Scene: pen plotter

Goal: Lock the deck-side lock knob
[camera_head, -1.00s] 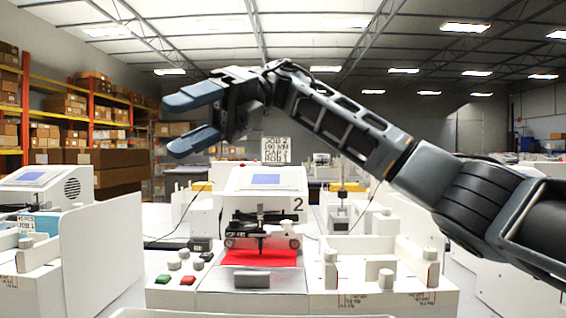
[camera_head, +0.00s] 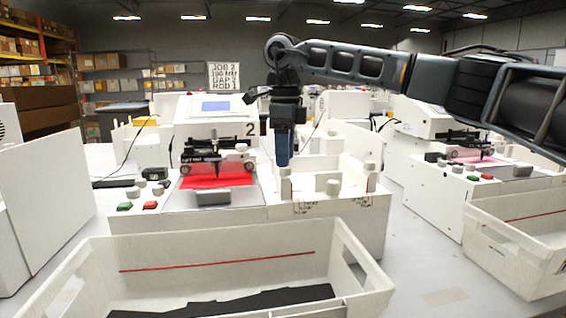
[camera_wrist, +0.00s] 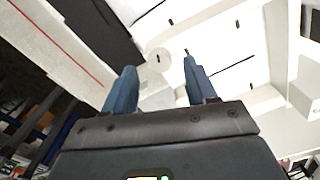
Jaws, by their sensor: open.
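The plotter marked 2 has several pale round knobs on the white block to the right of its red deck (camera_head: 215,177). The knob nearest the deck (camera_head: 285,188) stands on the block's left front corner. My gripper (camera_head: 283,160) points down directly above it, blue fingers apart and empty. In the wrist view a round white knob top (camera_wrist: 159,62) with a small dark mark shows between the two open fingertips. Whether the fingers reach down beside the knob or stay just above it, I cannot tell.
A white open tray (camera_head: 345,262) with a thin red rod and black pieces stands in front. Green (camera_head: 125,207) and red (camera_head: 150,205) buttons sit left of the deck. Another plotter (camera_head: 425,185) and tray stand right. A white panel (camera_head: 45,205) stands left.

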